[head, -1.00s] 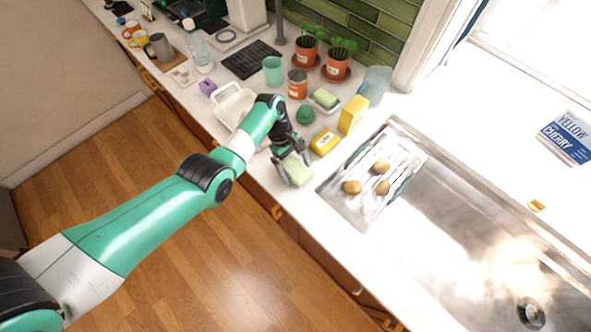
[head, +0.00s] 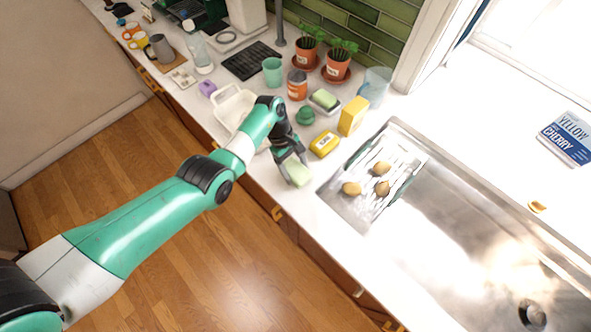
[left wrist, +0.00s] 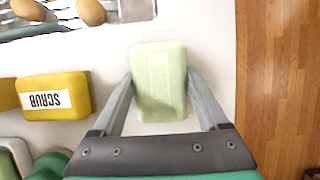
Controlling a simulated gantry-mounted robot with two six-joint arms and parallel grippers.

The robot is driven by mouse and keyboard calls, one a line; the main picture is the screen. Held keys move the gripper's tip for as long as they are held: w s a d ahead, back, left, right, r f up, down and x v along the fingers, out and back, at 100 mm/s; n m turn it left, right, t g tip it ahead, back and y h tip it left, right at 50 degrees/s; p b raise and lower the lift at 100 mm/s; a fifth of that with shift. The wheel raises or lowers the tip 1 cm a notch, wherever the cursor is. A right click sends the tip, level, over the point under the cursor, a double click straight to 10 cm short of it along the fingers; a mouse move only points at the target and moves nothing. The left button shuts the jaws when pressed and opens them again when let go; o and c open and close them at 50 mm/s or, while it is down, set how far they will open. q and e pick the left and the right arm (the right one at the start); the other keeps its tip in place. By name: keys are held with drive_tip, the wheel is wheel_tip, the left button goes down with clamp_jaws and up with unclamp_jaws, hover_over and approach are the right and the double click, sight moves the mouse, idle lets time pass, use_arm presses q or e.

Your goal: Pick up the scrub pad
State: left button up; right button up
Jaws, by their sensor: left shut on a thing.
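A yellow block with a white label reading SCRUB (left wrist: 53,96) lies on the white counter, left of my gripper in the left wrist view. It also shows in the head view (head: 324,144), to the right of the gripper and apart from it. My left gripper (head: 296,178) points down at the counter near its front edge. Its two fingers (left wrist: 160,82) are shut on a pale green, rounded block (left wrist: 160,65) with faint raised lettering. Whether this block is lifted off the counter I cannot tell. My right gripper is not in view.
A metal sink (head: 445,245) with a drainer holding several potatoes (head: 382,168) is to the right. A yellow box (head: 353,116), a green bar in a dish (head: 324,99) and a green domed thing (head: 305,116) stand behind. A white basket (head: 228,108) is left.

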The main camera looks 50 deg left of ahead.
sight(299, 173)
use_arm(q)
drive_tip(key=shift+r+p, duration=0.35)
drive_tip(key=shift+r, duration=0.2)
wheel_tip(299, 173, up, 3)
drive_tip(key=shift+r+p, duration=0.2)
drive_tip(key=shift+p, duration=0.75)
drive_tip(key=s+d+r+p, duration=0.9)
drive_tip(key=s+d+p, duration=0.1)
